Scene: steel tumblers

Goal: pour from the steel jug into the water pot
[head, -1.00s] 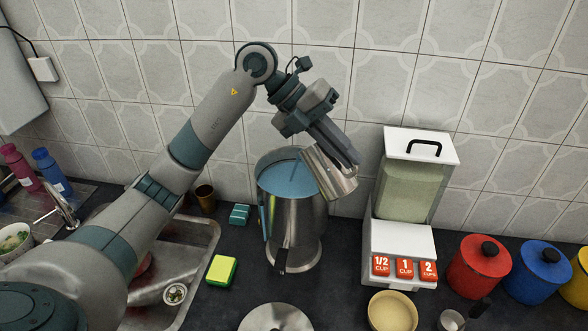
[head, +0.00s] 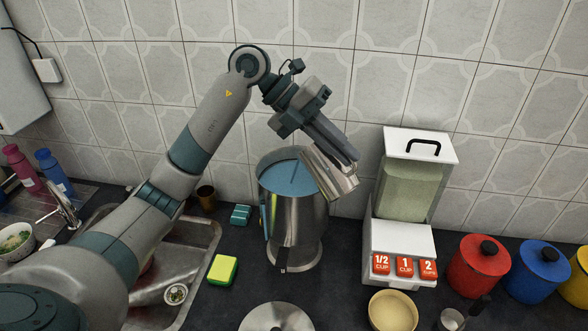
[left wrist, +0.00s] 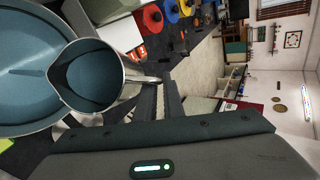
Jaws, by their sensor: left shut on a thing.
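The water pot (head: 296,225) is a tall steel vessel standing upright on the dark counter, with blue showing inside its open top. The steel jug (head: 332,180) is tilted at the right side of the pot's rim, its mouth over the opening. My left gripper (head: 345,155) is shut on the jug from above right. In the left wrist view the jug (left wrist: 86,76) shows its open mouth, blue inside, overlapping the pot's wide rim (left wrist: 22,132); the gripper's fingers (left wrist: 162,98) meet the jug's handle. I cannot make out a stream. My right gripper is not in view.
A white grain dispenser (head: 400,235) stands close right of the pot. Red (head: 478,265) and blue (head: 538,270) canisters are farther right. A steel lid (head: 276,318) and a beige bowl (head: 392,311) lie in front. A sponge (head: 222,270) and the sink are left.

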